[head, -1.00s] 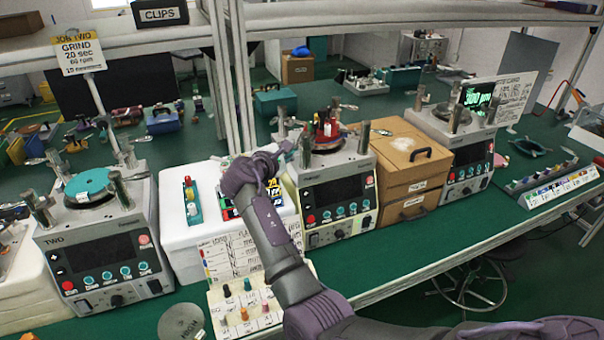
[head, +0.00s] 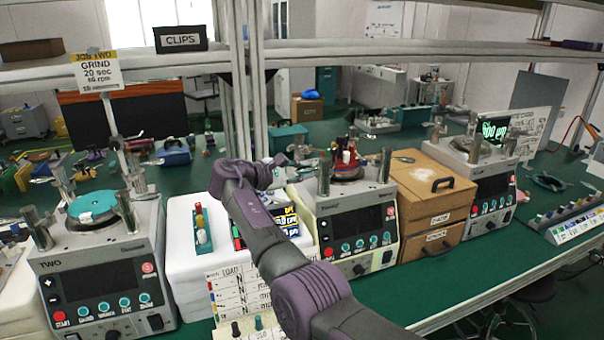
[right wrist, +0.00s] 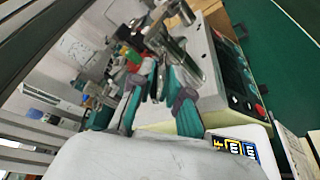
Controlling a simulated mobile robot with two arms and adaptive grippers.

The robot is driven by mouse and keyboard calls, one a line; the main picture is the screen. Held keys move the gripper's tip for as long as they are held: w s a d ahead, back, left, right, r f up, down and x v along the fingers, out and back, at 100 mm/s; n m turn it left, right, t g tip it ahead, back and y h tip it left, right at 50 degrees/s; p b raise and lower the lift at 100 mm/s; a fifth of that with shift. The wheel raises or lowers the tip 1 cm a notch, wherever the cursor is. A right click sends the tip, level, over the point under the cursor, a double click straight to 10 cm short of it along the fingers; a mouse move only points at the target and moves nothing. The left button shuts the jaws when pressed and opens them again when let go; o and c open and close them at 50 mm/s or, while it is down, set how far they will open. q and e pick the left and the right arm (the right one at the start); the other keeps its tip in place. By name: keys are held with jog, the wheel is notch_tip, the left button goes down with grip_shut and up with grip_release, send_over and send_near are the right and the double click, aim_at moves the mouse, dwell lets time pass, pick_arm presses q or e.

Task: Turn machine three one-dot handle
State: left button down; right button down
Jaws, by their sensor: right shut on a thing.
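The middle lapping machine (head: 358,232), right of the one marked TWO, has a dark screen, a round plate with a red and dark load, and metal posts. Its number is not readable. My right gripper (head: 280,163) is at its upper left side. In the right wrist view, the gripper's teal-padded fingers (right wrist: 163,97) are close together beside the machine's metal fittings (right wrist: 165,42). It is shut on a small metal handle at that side, mostly hidden by the fingers. Its dots cannot be made out. My left gripper is not in view.
Machine TWO (head: 98,265) stands at left with a teal disc. A white block (head: 185,265) with cards and a coloured peg holder lies beneath my right arm. A wooden drawer box (head: 432,190) adjoins the middle machine. A shelf post (head: 240,100) rises close behind the gripper.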

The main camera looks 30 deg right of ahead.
jog(key=shift+d, duration=0.15)
jog(key=c, duration=1.3)
grip_release()
jog(key=shift+d, duration=0.1)
jog(key=shift+o, duration=0.9)
jog(key=shift+d+f, duration=0.1)
jog(key=shift+a, duration=0.35)
jog(key=v, duration=1.1)
jog(key=shift+a, duration=0.25)
